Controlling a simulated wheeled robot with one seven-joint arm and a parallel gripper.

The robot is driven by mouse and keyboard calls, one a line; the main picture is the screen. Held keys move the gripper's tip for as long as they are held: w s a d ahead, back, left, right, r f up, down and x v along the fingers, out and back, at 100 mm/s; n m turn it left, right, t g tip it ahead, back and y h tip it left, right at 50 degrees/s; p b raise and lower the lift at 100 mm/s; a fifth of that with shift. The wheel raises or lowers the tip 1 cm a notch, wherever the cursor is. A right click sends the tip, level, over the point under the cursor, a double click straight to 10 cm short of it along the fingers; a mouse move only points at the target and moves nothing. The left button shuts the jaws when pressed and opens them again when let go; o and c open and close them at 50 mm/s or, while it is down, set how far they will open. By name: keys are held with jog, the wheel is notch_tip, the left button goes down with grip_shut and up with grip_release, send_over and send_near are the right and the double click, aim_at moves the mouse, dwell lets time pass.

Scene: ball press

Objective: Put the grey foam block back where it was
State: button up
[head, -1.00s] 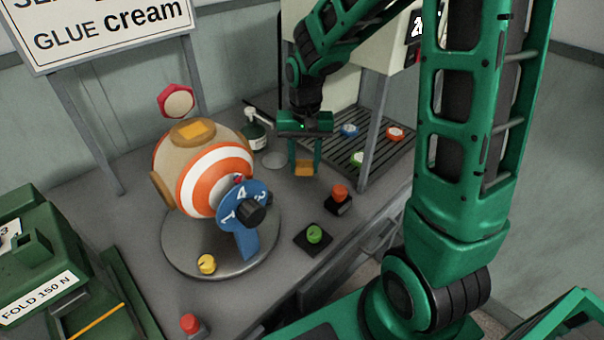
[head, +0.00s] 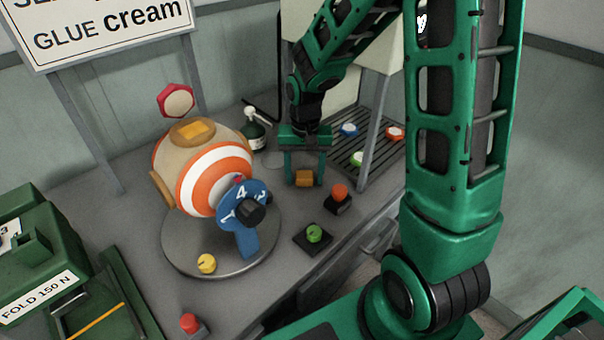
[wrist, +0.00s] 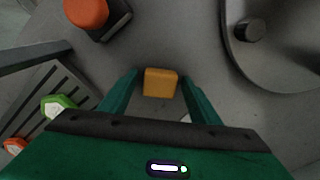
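No block that looks grey is in view. An orange-yellow block (head: 304,179) sits on the grey table, between the fingers of my gripper (head: 304,184). The wrist view also shows the block (wrist: 160,82), with a narrow gap on each side to the fingertips of my gripper (wrist: 161,77). The fingers stand apart, open around the block, and do not appear to touch it.
A red button (head: 339,196) and a green button (head: 314,234) stand nearer the front edge. The striped ball (head: 217,180) with its blue dial (head: 243,216) is at left. A slatted tray (head: 352,171) holds coloured caps at right.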

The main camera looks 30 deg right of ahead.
aim_at(305, 175)
notch_tip(305, 175, up, 12)
jog(key=shift+r, duration=0.15)
dwell(0.5)
dwell(0.4)
jog(key=s+r+n+t, duration=0.4)
jog(key=s+n, duration=0.1)
jog(key=s, duration=0.3)
jog(key=s+d+f+m+g, duration=0.1)
jog(key=s+d+m+g, duration=0.1)
jog(key=s+d, duration=0.4)
jog(key=s+d+f+m+g, duration=0.1)
jog(key=s+d+m, duration=0.3)
jog(key=s, duration=0.7)
jog(key=shift+d+f+g, duration=0.2)
jog(key=shift+d+g, duration=0.4)
jog(key=shift+d, duration=0.4)
